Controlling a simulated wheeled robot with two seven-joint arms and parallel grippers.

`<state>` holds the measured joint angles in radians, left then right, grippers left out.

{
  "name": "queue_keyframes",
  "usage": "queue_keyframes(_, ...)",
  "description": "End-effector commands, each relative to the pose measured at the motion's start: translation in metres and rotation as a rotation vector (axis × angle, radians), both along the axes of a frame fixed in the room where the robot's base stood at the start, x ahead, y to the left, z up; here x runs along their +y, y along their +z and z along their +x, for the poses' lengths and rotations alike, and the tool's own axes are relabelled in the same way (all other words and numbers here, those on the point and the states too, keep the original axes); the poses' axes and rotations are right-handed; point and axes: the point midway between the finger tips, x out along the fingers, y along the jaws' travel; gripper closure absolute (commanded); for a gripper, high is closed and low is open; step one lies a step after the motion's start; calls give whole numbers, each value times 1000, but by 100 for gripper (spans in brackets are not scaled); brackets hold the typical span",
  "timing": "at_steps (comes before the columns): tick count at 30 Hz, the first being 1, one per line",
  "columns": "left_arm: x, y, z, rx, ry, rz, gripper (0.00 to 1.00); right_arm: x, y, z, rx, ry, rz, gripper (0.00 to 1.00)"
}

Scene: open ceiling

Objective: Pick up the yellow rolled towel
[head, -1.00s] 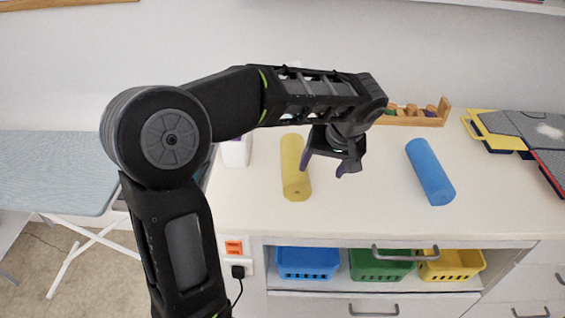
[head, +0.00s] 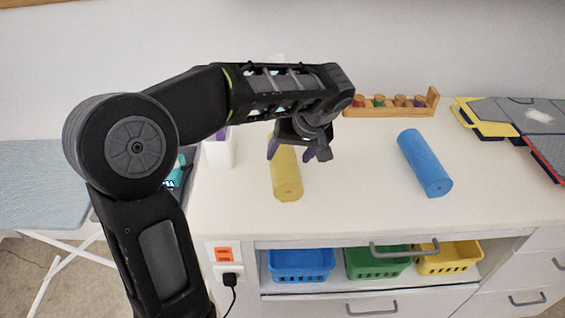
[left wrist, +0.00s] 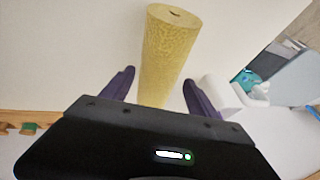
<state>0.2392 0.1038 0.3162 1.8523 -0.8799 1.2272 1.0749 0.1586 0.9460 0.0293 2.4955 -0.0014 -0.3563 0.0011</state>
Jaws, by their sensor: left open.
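The yellow rolled towel (head: 286,178) lies on the white countertop, its near end toward me. My left gripper (head: 289,152) is open above the towel's far part and hides some of it in the head view. In the left wrist view the towel (left wrist: 165,55) runs between the two purple fingers of the gripper (left wrist: 158,92), with a visible gap on both sides. I cannot tell how high the fingers are above it. My right gripper is not in view.
A blue roll (head: 425,162) lies to the right on the countertop (head: 350,205). A wooden peg rack (head: 395,106) stands behind. A white container (head: 218,152) stands left of the towel. Blue, green and yellow baskets (head: 378,262) sit on the shelf below.

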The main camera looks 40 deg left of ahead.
Motion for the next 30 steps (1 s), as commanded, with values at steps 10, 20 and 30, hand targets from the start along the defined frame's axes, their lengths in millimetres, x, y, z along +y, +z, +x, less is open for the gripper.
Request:
queue_keyframes(10,4,-6,0,3,2,-1,31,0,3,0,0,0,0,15)
queue_keyframes(20,21,-45,5,2,0,0,31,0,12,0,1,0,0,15)
queue_keyframes(30,22,-47,6,0,0,0,31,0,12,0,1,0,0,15)
